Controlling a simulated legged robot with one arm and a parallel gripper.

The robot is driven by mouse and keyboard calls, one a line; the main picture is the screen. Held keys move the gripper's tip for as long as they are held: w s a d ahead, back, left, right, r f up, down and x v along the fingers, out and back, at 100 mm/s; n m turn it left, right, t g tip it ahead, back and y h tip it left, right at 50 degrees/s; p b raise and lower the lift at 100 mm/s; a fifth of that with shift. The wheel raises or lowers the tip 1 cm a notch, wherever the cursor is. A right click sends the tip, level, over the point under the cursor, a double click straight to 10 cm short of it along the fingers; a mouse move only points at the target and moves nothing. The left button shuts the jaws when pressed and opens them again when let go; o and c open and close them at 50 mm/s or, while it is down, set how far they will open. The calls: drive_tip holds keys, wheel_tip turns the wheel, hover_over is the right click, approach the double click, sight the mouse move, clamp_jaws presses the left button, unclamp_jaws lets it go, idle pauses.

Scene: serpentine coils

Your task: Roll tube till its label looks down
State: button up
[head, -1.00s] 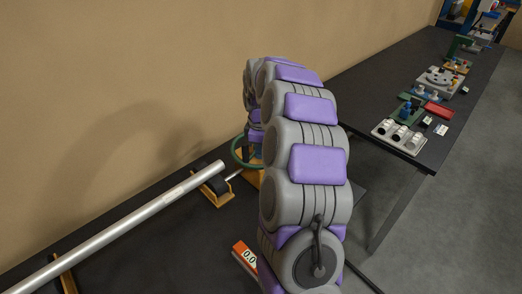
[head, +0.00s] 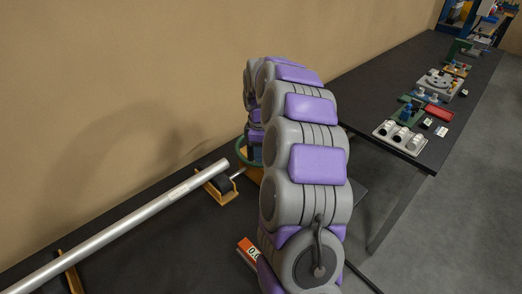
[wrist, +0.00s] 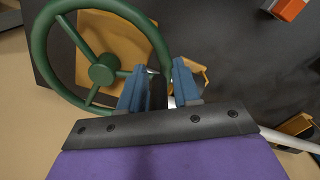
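A long silver tube (head: 120,225) lies across wooden supports along the wall in the head view. A green handwheel (head: 240,150) stands beyond the tube's far end, partly hidden by my arm. In the wrist view, the green handwheel (wrist: 103,73) is large at the upper left. My gripper (wrist: 158,66) has its two blue fingers apart at the wheel's right rim. The rim runs behind or between the fingertips; I cannot tell if they touch it. My gripper is hidden behind my arm in the head view.
A wooden support with a dark roller (head: 221,186) carries the tube's far end; another support (head: 72,272) is nearer. An orange-red box with a display (head: 247,248) sits beside my arm. A second table (head: 350,110) at right holds several small fixtures.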

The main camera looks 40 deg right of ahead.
drive_tip(key=shift+o, duration=1.4)
drive_tip(key=shift+d+f, duration=0.1)
drive_tip(key=shift+d, duration=0.7)
drive_tip(key=shift+r, duration=0.2)
wheel_tip(320, 180, up, 17)
drive_tip(key=p, duration=0.4)
drive_tip(key=shift+a, duration=0.25)
drive_tip(key=shift+w+f, duration=0.1)
drive_tip(key=shift+c, duration=0.2)
